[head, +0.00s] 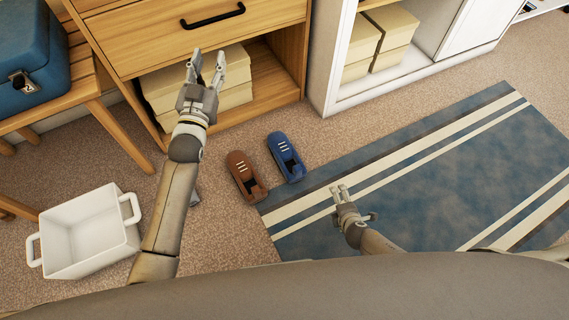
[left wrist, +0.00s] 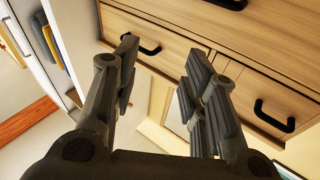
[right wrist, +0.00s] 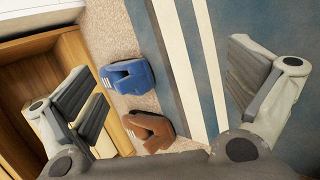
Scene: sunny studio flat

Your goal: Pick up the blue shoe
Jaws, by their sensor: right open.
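The blue shoe (head: 286,157) lies on the carpet beside a brown shoe (head: 245,176), near the left edge of the rug. In the right wrist view the blue shoe (right wrist: 130,77) and the brown shoe (right wrist: 150,130) both show between the fingers. My right gripper (head: 340,191) is open and empty above the rug, to the lower right of the blue shoe and apart from it. My left gripper (head: 207,62) is open and empty in front of the wooden drawer unit, up and left of the shoes. It also shows open in the left wrist view (left wrist: 160,80).
A white two-handled bin (head: 92,232) stands on the carpet at left. A wooden drawer unit (head: 190,35) and a white cabinet (head: 325,70) hold boxes at the back. A blue case (head: 35,60) sits on a wooden bench. The blue striped rug (head: 420,190) is clear at right.

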